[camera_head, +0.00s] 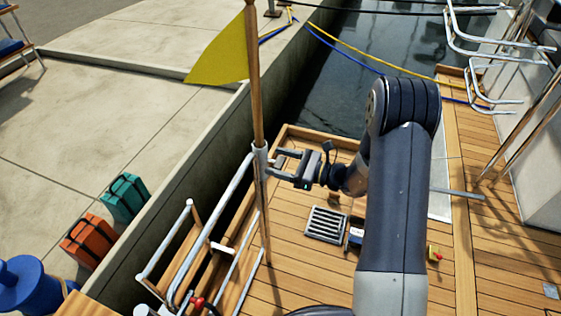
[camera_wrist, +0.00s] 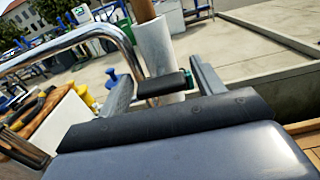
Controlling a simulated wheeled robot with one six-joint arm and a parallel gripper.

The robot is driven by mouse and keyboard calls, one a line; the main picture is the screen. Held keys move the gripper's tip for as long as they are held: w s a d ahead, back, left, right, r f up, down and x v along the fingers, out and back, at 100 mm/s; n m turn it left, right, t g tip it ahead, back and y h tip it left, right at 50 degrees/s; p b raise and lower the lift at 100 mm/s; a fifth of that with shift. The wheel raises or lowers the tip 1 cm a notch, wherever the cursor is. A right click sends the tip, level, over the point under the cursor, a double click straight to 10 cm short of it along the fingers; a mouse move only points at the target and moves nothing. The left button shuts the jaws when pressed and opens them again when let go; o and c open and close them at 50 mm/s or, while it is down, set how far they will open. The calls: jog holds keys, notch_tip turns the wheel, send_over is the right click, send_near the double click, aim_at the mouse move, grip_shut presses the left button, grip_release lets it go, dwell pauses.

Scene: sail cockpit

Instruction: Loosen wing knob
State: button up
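The wing knob (camera_wrist: 163,84) is a short dark bar in front of the pale metal socket tube in the wrist view. The tube (camera_head: 259,160) holds a leaning wooden flagpole (camera_head: 255,80) with a yellow flag (camera_head: 222,54). My gripper (camera_head: 279,164) reaches to the tube from the right in the head view. In the wrist view its two fingers (camera_wrist: 163,82) are well apart, one at each end of the knob. They look open around it, with little room at either end; contact is hard to judge. The knob is too small to make out in the head view.
A curved metal rail (camera_head: 178,262) stands left of the pole. Green (camera_head: 125,197) and orange (camera_head: 88,240) cases stand on the quay. A floor grate (camera_head: 326,225) and a small yellow box with a red top (camera_head: 435,255) are on the deck. Water lies behind.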

jog(key=c, duration=0.8)
jog(key=shift+f+b, duration=0.1)
jog(key=shift+b, duration=0.3)
jog(key=n+b, duration=0.1)
jog(key=b, duration=0.1)
jog(key=n+b, duration=0.2)
jog(key=shift+f+n+b, duration=0.25)
jog(key=shift+n+b, duration=0.05)
jog(key=n+b, duration=0.5)
jog(key=b, duration=0.2)
jog(key=shift+s+f+n, duration=0.1)
jog(key=shift+s+n, duration=0.05)
jog(key=shift+n, duration=0.15)
jog(key=n+b, duration=0.5)
jog(key=b, duration=0.3)
jog(key=shift+a+f, duration=0.1)
jog(key=n+b, duration=0.3)
jog(key=b, duration=0.2)
jog(key=shift+r+n, duration=0.2)
jog(key=shift+n, duration=0.2)
jog(key=shift+c, duration=0.2)
jog(key=shift+o, duration=0.2)
